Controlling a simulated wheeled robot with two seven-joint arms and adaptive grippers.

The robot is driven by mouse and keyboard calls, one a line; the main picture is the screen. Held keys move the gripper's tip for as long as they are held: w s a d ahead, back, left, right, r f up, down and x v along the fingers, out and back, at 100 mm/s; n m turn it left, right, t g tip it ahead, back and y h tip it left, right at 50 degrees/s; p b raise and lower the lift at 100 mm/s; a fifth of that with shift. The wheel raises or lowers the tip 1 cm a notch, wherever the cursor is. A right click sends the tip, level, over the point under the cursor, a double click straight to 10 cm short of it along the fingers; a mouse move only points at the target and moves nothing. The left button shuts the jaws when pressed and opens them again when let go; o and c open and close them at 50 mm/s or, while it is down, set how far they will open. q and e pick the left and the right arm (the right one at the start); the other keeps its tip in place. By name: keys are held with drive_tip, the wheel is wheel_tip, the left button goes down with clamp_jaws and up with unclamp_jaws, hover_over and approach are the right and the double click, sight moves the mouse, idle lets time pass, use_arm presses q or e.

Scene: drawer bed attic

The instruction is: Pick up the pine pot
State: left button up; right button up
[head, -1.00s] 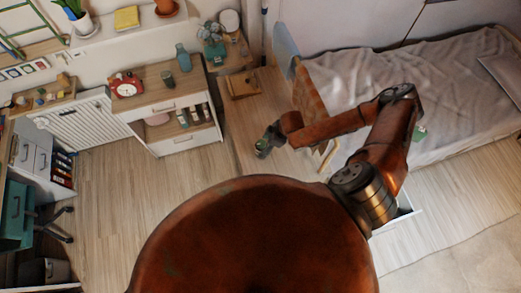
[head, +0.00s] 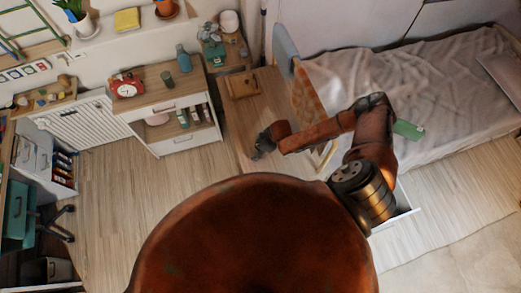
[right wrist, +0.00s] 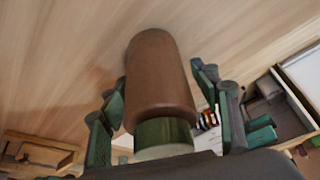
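I cannot tell which plant is the pine pot. In the head view a green plant in a white pot (head: 83,25) and a terracotta pot (head: 166,9) stand on the top-left shelf, and a small teal plant (head: 209,35) stands on the bedside cabinet (head: 237,62). My left gripper is out of view.
A white dresser (head: 160,100) holds a red clock (head: 127,88) and a teal bottle (head: 182,54). A wooden tray (head: 242,85) lies by the cabinet. The bed (head: 440,80) fills the right, with a green box (head: 408,130) at its edge.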

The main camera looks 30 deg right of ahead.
drive_tip(key=c, duration=1.2)
drive_tip(key=shift+o, duration=0.2)
drive_tip(key=shift+r, duration=0.1)
